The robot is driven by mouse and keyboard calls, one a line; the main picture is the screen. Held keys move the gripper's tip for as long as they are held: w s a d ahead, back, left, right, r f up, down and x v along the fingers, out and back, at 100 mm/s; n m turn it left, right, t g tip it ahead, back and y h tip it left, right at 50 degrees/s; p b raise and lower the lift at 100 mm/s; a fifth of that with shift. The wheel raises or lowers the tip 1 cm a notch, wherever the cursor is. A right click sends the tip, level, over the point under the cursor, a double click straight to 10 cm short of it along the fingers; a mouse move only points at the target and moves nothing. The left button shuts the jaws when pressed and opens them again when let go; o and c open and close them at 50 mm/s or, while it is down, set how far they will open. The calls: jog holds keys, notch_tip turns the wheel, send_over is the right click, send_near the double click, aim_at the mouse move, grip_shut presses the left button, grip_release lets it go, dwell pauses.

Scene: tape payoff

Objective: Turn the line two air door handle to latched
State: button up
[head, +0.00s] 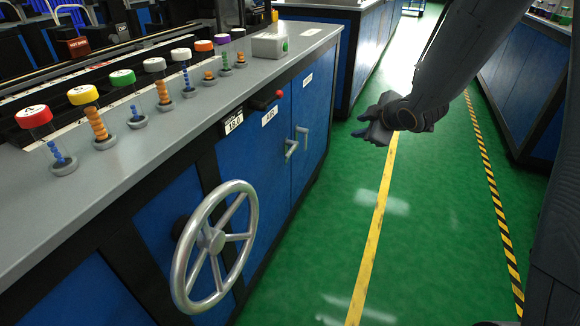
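A grey metal door handle (291,149) sticks out from the blue cabinet front, near the seam between two blue door panels. A second grey piece (302,136) stands just right of it; I cannot tell whether it is part of the same handle. A small white label (270,116) above the door is too small to read surely. My gripper (361,125) hangs over the green floor, right of the handle and apart from it. Its fingers point left, but the gap between them is unclear. I see nothing held in it.
A large silver handwheel (214,243) juts from the cabinet front at lower left. A red knob (279,95) sticks out below the grey countertop (190,112). Colored-cap posts stand on the counter. The green aisle (345,210) is clear; another blue cabinet (520,85) stands at right.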

jog(key=w+a+f+n+y+b, duration=0.6)
jog(key=w+a+f+n+b, duration=0.1)
jog(key=a+f+n+b, duration=0.1)
jog(key=n+g+y+b, duration=0.4)
jog(key=n+y+b, duration=0.4)
jog(key=n+b, duration=0.1)
send_near(290, 151)
jog(key=a, duration=0.2)
jog(key=shift+w+f+b+x, duration=0.1)
jog(key=shift+b+x, duration=0.35)
jog(key=shift+x, duration=0.9)
jog(key=shift+w+f+b+x, duration=0.15)
jog(key=shift+b+x, duration=0.3)
jog(key=shift+x, duration=0.95)
jog(key=shift+w+f+b+x, duration=0.1)
jog(key=shift+b+x, duration=0.35)
jog(key=shift+x, duration=0.9)
jog(key=shift+d, duration=0.1)
grip_shut()
